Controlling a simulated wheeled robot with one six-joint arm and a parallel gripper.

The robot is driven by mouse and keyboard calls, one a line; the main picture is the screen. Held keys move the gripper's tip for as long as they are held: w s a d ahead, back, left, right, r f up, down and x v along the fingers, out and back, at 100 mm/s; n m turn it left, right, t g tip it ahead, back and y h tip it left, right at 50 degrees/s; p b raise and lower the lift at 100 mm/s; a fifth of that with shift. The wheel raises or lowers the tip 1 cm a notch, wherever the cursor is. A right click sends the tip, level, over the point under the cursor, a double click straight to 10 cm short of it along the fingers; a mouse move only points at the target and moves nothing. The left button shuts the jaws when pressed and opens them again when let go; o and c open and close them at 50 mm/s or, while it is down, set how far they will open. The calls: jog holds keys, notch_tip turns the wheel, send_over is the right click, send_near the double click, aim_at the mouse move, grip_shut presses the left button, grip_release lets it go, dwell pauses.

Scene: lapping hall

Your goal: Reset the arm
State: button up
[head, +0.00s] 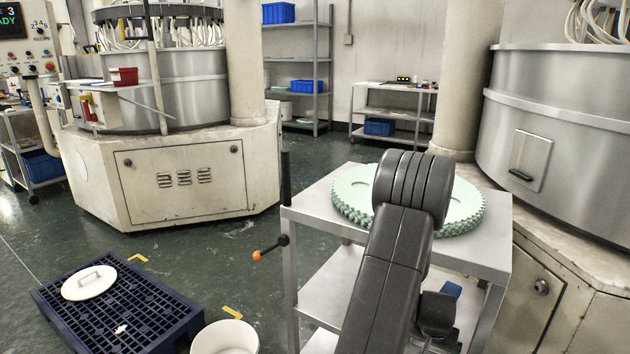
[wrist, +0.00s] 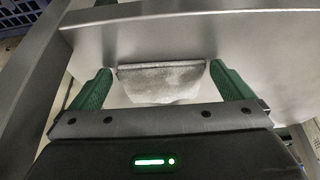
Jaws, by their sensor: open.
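My gripper (wrist: 163,88) shows in the wrist view with its two green fingers spread wide apart. A grey-white, rough-looking piece (wrist: 162,84) with a dark upper edge lies between and just beyond the fingers; I cannot tell what it is or whether a finger touches it. Around it is a smooth light-grey metal surface (wrist: 225,40). In the head view my arm rises in front of the metal cart (head: 310,205), and the gripper itself is hidden.
Mint-green toothed discs (head: 463,215) lie stacked on the cart's top. A dark blue pallet (head: 150,310) with a white lid (head: 89,283) and a white bucket (head: 225,340) stand left of the cart. Large machines (head: 175,180) flank the scene.

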jog(key=shift+r+p, duration=1.1)
jog(key=shift+r, duration=0.45)
